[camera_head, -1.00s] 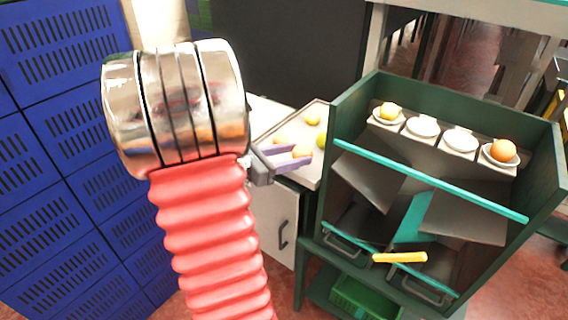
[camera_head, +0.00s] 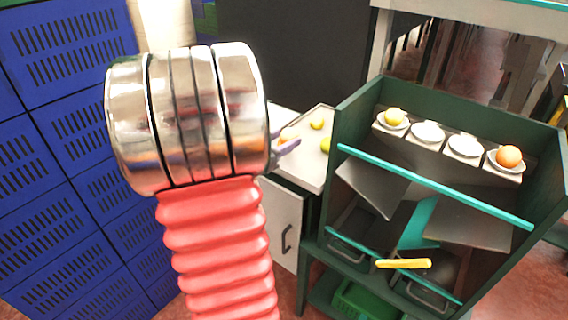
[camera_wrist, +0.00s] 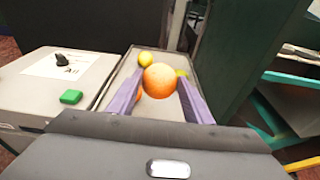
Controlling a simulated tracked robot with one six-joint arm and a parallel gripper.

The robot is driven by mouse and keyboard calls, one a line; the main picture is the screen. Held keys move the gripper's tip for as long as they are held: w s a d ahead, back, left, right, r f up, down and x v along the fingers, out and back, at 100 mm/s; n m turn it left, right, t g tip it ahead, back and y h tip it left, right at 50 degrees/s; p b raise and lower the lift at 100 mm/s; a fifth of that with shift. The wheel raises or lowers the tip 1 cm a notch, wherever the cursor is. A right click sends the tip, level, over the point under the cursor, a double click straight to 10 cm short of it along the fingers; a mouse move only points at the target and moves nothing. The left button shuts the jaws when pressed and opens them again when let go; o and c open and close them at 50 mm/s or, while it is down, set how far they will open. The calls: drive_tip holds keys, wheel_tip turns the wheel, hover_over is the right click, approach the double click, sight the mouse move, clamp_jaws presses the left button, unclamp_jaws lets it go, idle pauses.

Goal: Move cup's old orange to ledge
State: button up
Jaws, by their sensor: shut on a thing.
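My gripper (camera_wrist: 160,92) is shut on an orange (camera_wrist: 160,78), held between its two purple fingers above the pale tray in the wrist view. In the head view my gripper (camera_head: 285,148) is mostly hidden behind my metal wrist. A row of small white cups stands on the upper shelf of the green stand. The rightmost cup (camera_head: 493,165) holds an orange (camera_head: 509,157), and the leftmost cup (camera_head: 381,122) holds a yellow fruit (camera_head: 395,117). The middle cups (camera_head: 428,132) are empty.
The pale tray (camera_head: 312,172) holds yellow fruits (camera_head: 317,123). The stand's teal rail (camera_head: 435,187) crosses in front of the cups. Blue crates (camera_head: 60,150) stand at left. A green block (camera_wrist: 71,97) lies on the white surface left of the tray.

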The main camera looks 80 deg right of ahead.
drive_tip(key=shift+f, duration=1.6)
drive_tip(key=shift+f, duration=2.1)
drive_tip(key=o, duration=1.1)
drive_tip(key=v, duration=1.2)
